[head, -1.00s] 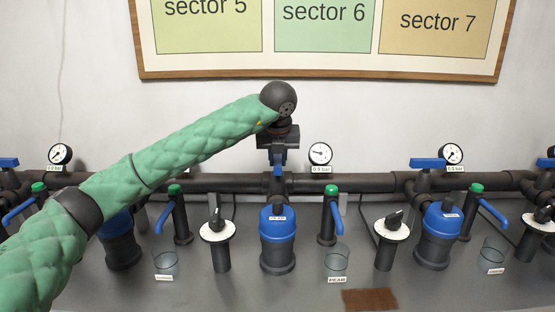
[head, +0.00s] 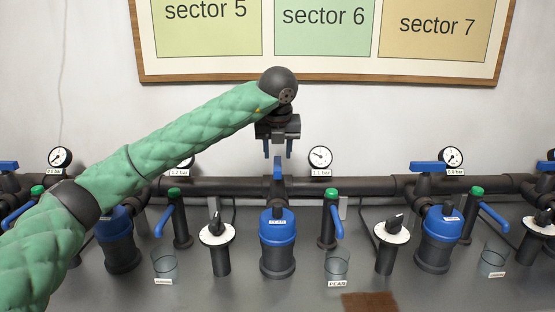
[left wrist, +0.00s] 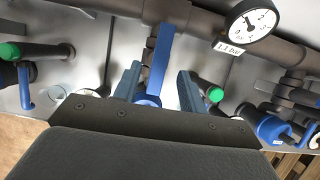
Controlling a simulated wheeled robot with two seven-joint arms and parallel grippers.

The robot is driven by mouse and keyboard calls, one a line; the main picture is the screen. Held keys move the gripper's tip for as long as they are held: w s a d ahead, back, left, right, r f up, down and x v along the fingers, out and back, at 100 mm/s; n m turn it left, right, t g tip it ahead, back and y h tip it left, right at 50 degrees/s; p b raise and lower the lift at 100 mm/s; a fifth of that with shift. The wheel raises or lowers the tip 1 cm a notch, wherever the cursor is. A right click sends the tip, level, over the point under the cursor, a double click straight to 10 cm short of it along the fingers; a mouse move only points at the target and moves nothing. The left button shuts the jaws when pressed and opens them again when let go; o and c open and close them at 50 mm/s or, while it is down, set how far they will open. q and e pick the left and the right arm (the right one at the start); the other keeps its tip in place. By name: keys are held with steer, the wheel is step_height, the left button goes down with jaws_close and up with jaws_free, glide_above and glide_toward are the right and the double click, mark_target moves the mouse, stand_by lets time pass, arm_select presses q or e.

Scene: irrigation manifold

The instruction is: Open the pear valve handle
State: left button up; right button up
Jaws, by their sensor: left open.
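The blue pear valve handle (head: 278,167) sits on the pipe above the blue-capped filter (head: 278,226). It points towards me, crosswise to the long pipe; the left wrist view also shows this handle (left wrist: 160,58), lengthwise between the fingers. My left gripper (head: 278,152) is open just above the handle, with a finger on each side of its line and nothing held. The gauge (head: 320,157) beside it has a tag reading 1.1 bar. A cup (head: 337,262) labelled PEAR stands at front right. My right gripper is out of view.
The long dark pipe (head: 350,184) runs across the bench. Another blue handle (head: 430,167) lies along it to the right. Green-topped posts with blue levers (head: 336,220) and white dials (head: 390,231) stand close around the filter. A brown mat (head: 370,301) lies in front.

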arm_select(q)
steer(key=v, duration=0.3)
steer(key=shift+s+r, duration=0.1)
steer(key=shift+r, duration=0.1)
steer(key=shift+r, duration=1.5)
